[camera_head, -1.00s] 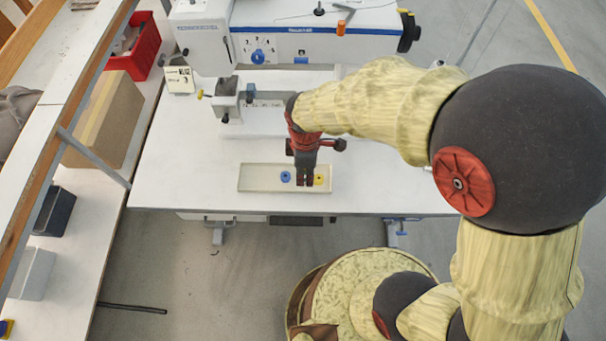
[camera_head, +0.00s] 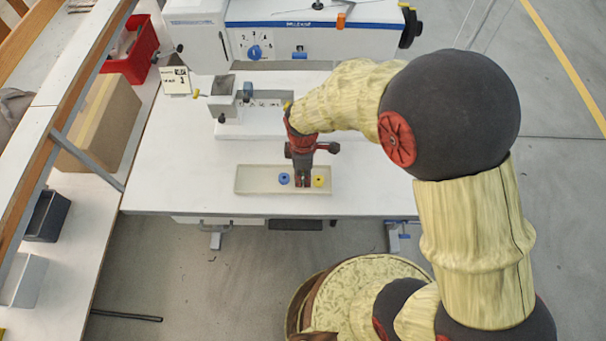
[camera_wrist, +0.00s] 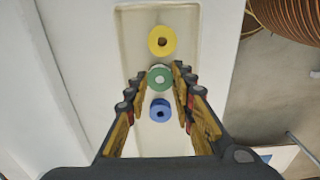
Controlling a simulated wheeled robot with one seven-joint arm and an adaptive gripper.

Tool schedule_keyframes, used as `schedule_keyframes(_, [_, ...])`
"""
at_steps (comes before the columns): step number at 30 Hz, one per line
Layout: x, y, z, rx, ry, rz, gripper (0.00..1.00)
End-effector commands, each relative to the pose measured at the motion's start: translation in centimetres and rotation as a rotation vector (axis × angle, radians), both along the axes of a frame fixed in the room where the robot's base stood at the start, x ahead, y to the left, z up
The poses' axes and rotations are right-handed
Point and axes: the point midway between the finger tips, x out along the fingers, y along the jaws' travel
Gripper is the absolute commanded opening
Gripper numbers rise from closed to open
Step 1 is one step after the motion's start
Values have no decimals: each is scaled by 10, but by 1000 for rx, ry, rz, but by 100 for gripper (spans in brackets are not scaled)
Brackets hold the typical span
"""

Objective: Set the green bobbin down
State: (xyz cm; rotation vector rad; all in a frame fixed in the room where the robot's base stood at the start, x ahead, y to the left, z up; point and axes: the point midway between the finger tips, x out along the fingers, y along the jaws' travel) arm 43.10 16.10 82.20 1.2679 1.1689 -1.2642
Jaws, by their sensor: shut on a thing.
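The green bobbin (camera_wrist: 160,77) is between the fingertips of my gripper (camera_wrist: 160,79) in the wrist view. My gripper is shut on it. In the head view my gripper (camera_head: 303,184) points down over the shallow cream tray (camera_head: 250,180), and its fingers mostly hide the green bobbin. The blue bobbin (camera_head: 284,179) is just left of the fingers and the yellow bobbin (camera_head: 319,181) just right. In the wrist view the yellow bobbin (camera_wrist: 162,40) is above the green one and the blue bobbin (camera_wrist: 160,110) below it. I cannot tell whether the green bobbin touches the tray floor.
The tray lies near the front edge of the white table (camera_head: 180,175). A white and blue machine (camera_head: 300,40) stands at the back. A side bench at left holds a red bin (camera_head: 135,55) and a cardboard box (camera_head: 100,125). The table beside the tray is clear.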

Motion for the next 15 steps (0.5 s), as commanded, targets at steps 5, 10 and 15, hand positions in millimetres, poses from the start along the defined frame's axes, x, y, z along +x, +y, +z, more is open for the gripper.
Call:
schedule_keyframes(5, [0, 0, -4, -1, 1, 0, 26])
schedule_keyframes(10, [0, 0, -3, 0, 1, 0, 35])
schedule_keyframes(15, [0, 0, -3, 0, 1, 0, 43])
